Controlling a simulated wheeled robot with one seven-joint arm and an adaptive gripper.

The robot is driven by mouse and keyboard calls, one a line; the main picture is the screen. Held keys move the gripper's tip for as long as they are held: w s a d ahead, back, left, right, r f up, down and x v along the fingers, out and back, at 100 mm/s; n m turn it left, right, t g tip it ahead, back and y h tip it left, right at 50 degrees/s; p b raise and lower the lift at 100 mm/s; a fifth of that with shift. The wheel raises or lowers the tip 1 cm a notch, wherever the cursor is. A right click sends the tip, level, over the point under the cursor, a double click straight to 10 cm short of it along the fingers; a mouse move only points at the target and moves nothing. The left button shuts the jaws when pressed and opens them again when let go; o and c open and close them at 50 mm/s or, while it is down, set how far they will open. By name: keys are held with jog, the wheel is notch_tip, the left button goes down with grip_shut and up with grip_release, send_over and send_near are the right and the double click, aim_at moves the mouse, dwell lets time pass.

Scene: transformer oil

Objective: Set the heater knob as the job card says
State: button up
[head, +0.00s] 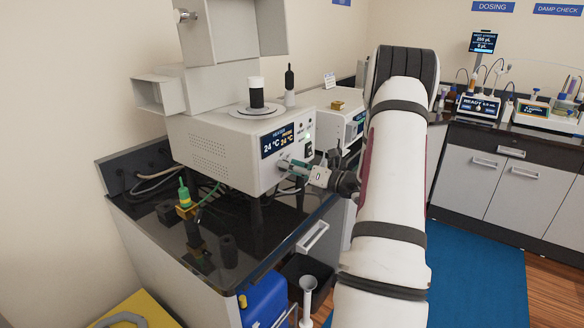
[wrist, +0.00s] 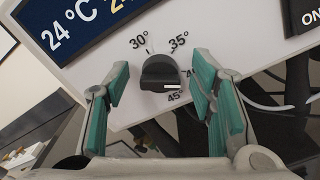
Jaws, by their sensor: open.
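The heater (head: 225,150) is a white box on the dark bench, its display (head: 277,141) reading 24 °C twice. In the wrist view its black knob (wrist: 159,70) sits on the white front panel among 30°, 35°, 40° and 45° marks, the 40° partly covered by a finger. A white line on the knob lies at its lower right, near the 45° label. My gripper (wrist: 160,80) is open, with one green-padded finger on each side of the knob and a gap to both. In the head view my gripper (head: 302,168) is at the heater front and hides the knob.
A small white card (head: 329,79) stands behind the heater, too small to read. A green-topped item (head: 184,194) and black cylinders are on the bench. Cables hang below the panel.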

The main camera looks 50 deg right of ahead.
jog(key=c, duration=1.1)
jog(key=shift+n+b, duration=0.3)
jog(key=shift+n, duration=0.1)
jog(key=n+b, duration=0.7)
jog(key=b, duration=0.3)
jog(key=n+b, duration=0.8)
jog(key=b, duration=0.2)
jog(key=a+n+b, duration=0.1)
jog(key=n+b, duration=0.7)
jog(key=b, duration=0.3)
jog(key=shift+f, duration=0.4)
jog(key=shift+r, duration=0.1)
